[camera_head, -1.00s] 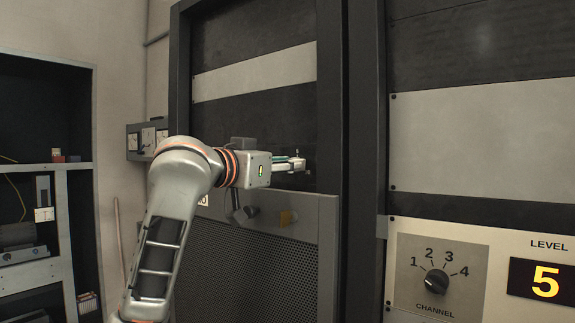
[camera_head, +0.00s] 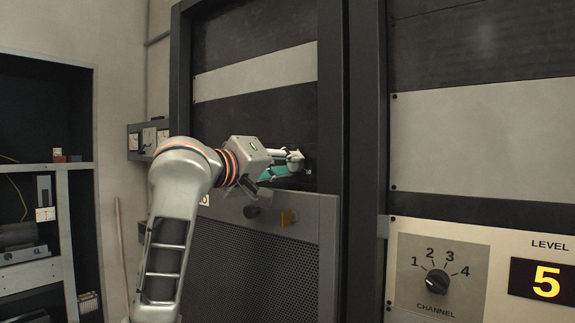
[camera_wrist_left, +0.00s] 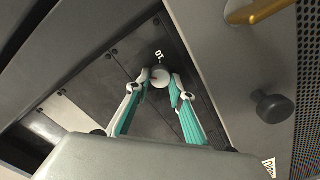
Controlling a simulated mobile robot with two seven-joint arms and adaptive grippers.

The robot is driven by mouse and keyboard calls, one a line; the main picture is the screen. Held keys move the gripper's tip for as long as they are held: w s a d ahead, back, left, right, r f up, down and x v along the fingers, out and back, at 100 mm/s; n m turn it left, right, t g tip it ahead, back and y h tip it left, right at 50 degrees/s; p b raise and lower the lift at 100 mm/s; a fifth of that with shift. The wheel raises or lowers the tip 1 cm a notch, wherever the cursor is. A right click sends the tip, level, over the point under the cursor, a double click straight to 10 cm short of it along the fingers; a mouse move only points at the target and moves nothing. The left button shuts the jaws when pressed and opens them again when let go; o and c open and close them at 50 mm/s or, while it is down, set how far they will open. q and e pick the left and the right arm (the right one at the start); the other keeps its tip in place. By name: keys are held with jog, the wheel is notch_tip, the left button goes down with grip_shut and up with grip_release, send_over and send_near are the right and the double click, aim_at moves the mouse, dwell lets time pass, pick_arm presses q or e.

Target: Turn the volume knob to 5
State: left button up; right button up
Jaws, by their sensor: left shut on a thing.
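A small round grey knob (camera_wrist_left: 160,78) with a red mark sits on the dark rack panel in the left wrist view. A number that looks like 10 is printed beside it. My left gripper (camera_wrist_left: 158,86) has its two fingertips on either side of the knob, shut on it. In the head view my left gripper (camera_head: 297,161) is at the dark panel, with its wrist tilted, and it hides most of the knob. The LEVEL display (camera_head: 543,280) at right shows a yellow 5. My right gripper is not in view.
A CHANNEL knob (camera_head: 437,283) with marks 1 to 4 is left of the display. Below my gripper, a black knob (camera_head: 251,211) and a brass-coloured handle (camera_head: 287,217) stick out of the perforated panel. An open shelf unit (camera_head: 60,168) stands at left.

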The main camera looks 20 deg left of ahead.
pick_arm(q)
jog(key=n, duration=0.3)
jog(key=shift+n, duration=0.4)
jog(key=n, duration=0.3)
jog(key=shift+n, duration=0.7)
jog(key=shift+a+f+n, duration=0.1)
jog(key=shift+n, duration=0.2)
jog(key=o, duration=1.1)
